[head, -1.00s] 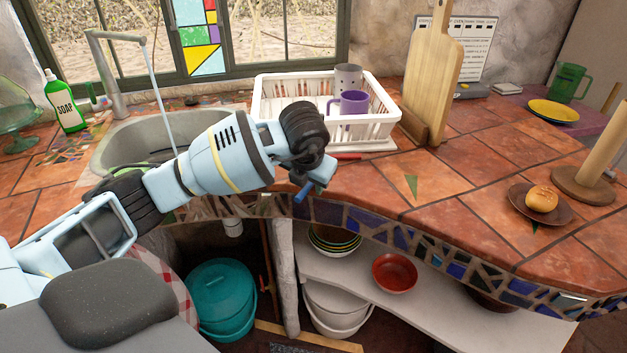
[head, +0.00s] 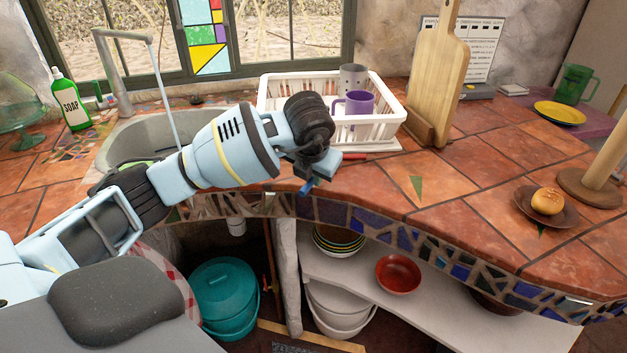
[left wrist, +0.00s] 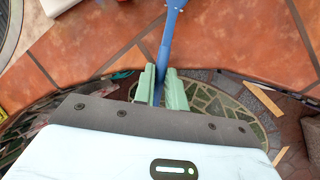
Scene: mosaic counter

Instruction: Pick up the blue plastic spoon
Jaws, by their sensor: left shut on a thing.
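The blue plastic spoon (left wrist: 167,35) shows in the left wrist view, its handle running down between the pale green fingers of my left gripper (left wrist: 160,82). The fingers are shut on the handle. The spoon's far end runs out of the top of that view. In the head view my left gripper (head: 316,172) is at the counter's front edge, before the dish rack. Only a short blue end of the spoon (head: 306,187) shows below it there; the rest is hidden by my wrist. My right gripper is not in view.
A white dish rack (head: 390,122) with a purple mug (head: 354,104) stands behind the gripper. The sink (head: 125,140) is to the left. A cutting board (head: 436,75) stands right of the rack. The counter (head: 450,190) is clear in its middle right. A bun on a plate lies farther right.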

